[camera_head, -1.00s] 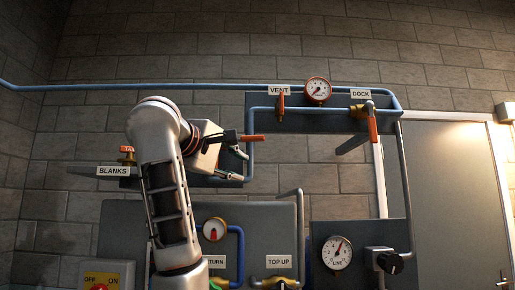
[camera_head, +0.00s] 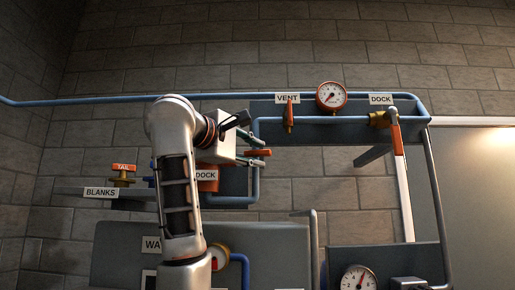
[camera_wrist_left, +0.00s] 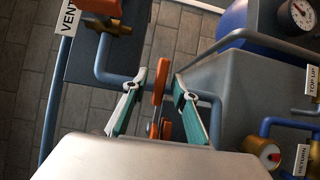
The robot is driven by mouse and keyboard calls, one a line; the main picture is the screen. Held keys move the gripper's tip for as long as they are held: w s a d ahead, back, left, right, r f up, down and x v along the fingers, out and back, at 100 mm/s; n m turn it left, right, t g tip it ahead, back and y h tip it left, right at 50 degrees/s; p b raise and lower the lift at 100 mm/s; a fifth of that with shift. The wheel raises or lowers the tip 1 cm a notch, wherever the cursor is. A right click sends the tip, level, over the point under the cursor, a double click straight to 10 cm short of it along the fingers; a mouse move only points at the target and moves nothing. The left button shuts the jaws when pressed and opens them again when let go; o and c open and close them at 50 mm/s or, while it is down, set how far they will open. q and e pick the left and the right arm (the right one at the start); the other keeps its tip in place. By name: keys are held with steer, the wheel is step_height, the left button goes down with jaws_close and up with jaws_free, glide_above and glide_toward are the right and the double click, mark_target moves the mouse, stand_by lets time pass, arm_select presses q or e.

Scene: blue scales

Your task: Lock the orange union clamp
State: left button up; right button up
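The orange clamp handle (camera_head: 259,153) shows at the tips of my left gripper (camera_head: 250,149) in the head view, beside the blue pipe. In the left wrist view the orange handle (camera_wrist_left: 160,82) stands between the two green-padded fingers of the left gripper (camera_wrist_left: 161,77), with a gap on each side. A second orange part (camera_wrist_left: 166,129) sits lower between the fingers. The fingers are apart and hold nothing that I can see. The clamp's body is largely hidden behind the gripper and arm. My right gripper is in neither view.
An orange vent lever (camera_head: 289,114) and a dock valve lever (camera_head: 397,138) are at the right, below a pressure gauge (camera_head: 331,96). A tail valve (camera_head: 123,172) is at the left. Blue pipes (camera_head: 325,120) run close to the gripper. A grey panel (camera_head: 270,240) stands below.

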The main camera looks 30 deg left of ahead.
arm_select(q)
steer(key=shift+w, duration=0.7)
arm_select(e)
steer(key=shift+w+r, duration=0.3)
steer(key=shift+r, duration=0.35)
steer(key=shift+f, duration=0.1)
arm_select(q)
jaws_close()
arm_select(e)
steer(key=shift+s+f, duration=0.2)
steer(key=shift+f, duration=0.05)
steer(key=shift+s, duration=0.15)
